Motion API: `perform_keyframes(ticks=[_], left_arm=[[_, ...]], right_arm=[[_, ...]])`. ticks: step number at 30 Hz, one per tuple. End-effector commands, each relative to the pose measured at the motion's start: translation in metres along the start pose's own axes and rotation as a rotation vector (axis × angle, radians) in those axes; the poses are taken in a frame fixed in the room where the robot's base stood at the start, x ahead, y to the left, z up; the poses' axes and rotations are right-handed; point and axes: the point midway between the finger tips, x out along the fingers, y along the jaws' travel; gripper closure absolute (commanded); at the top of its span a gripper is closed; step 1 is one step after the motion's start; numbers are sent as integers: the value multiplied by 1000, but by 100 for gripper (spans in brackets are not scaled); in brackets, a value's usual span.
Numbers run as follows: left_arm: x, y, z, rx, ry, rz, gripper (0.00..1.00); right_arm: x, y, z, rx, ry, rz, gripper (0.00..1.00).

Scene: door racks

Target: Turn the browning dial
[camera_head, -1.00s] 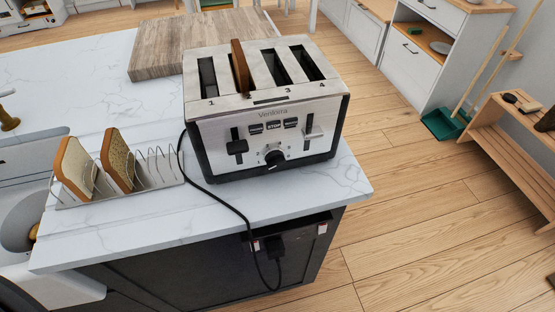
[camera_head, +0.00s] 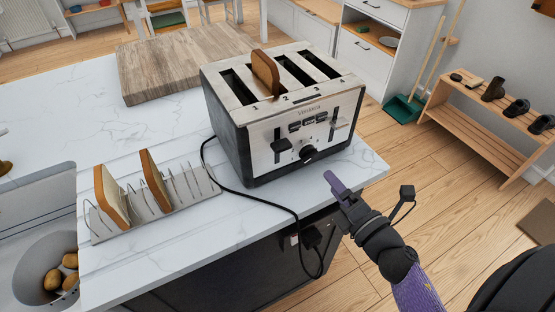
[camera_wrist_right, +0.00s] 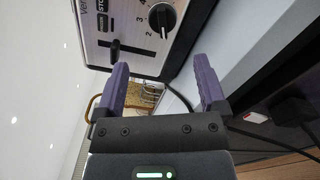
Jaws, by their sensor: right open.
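The silver toaster (camera_head: 290,105) stands on the white counter with a bread slice (camera_head: 265,72) poking up from one slot. Its black browning dial (camera_head: 308,153) is low on the front panel, between two levers. The dial also shows at the top of the right wrist view (camera_wrist_right: 162,18), with numbers around its left side. My right gripper (camera_head: 335,186) is open and empty, in front of and below the dial, apart from the toaster. In the right wrist view its two purple fingers (camera_wrist_right: 160,84) are spread, with the dial beyond them. My left gripper is not in view.
A toast rack (camera_head: 165,208) with two bread slices stands on the counter to the left. A black cord (camera_head: 262,201) runs from the toaster over the counter edge to a socket. A wooden board (camera_head: 170,72) lies behind.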

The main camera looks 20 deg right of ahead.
Motion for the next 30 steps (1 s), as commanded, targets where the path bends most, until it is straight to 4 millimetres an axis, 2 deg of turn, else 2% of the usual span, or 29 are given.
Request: perform_keyframes(ticks=[6,9,15,22,30], left_arm=[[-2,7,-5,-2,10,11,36],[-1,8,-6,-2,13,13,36],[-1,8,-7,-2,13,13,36],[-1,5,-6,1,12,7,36],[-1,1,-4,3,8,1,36]], right_arm=[[55,1,0,5,-1,3,10],[74,0,0,6,-1,0,10],[88,-1,0,9,-2,-2,10],[89,-1,0,10,-1,-3,10],[89,-1,0,10,-1,-3,67]])
